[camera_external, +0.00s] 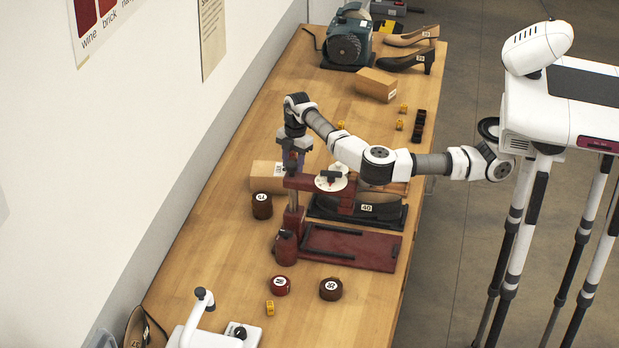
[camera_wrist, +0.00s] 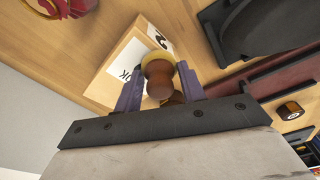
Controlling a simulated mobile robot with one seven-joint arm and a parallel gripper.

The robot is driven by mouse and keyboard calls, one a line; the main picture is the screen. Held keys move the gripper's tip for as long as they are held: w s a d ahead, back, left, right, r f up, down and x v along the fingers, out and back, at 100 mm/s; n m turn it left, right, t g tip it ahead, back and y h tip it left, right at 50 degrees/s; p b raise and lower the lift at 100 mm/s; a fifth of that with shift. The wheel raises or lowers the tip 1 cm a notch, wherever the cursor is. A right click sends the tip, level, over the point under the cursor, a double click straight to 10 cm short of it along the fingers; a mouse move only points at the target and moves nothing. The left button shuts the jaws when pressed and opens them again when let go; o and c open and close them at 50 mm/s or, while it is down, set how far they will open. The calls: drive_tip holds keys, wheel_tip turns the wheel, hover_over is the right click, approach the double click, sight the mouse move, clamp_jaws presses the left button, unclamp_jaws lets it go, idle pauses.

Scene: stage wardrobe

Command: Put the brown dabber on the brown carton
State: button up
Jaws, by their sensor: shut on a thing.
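My gripper (camera_external: 293,158) is shut on the brown dabber, low beside the red press. In the wrist view, the dabber (camera_wrist: 158,75) is a rounded brown handle with a yellowish disc-shaped end, between the purple fingers (camera_wrist: 160,85). In the external view the dabber cannot be made out behind the fingers. A light brown carton (camera_external: 264,178) with a white label lies on the table just left of and below the gripper. In the wrist view this carton (camera_wrist: 122,55) is right behind the dabber; contact between them cannot be told.
The red press (camera_external: 350,245) stands right of the carton. A brown round tin (camera_external: 262,208) is in front of it. Another tan carton (camera_external: 376,84), shoes (camera_external: 406,60) and a green-grey motor (camera_external: 348,42) are at the back. More tins (camera_external: 331,289) stand in front.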

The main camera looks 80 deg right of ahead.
drive_tip(key=shift+f, duration=0.1)
drive_tip(key=o, duration=1)
drive_tip(key=shift+c, duration=0.2)
wheel_tip(320, 180, up, 12)
drive_tip(key=d+b, duration=0.1)
drive_tip(key=b, duration=0.1)
drive_tip(key=shift+s+d+b, duration=0.2)
drive_tip(key=shift+s+b, duration=0.05)
drive_tip(key=shift+b, duration=0.05)
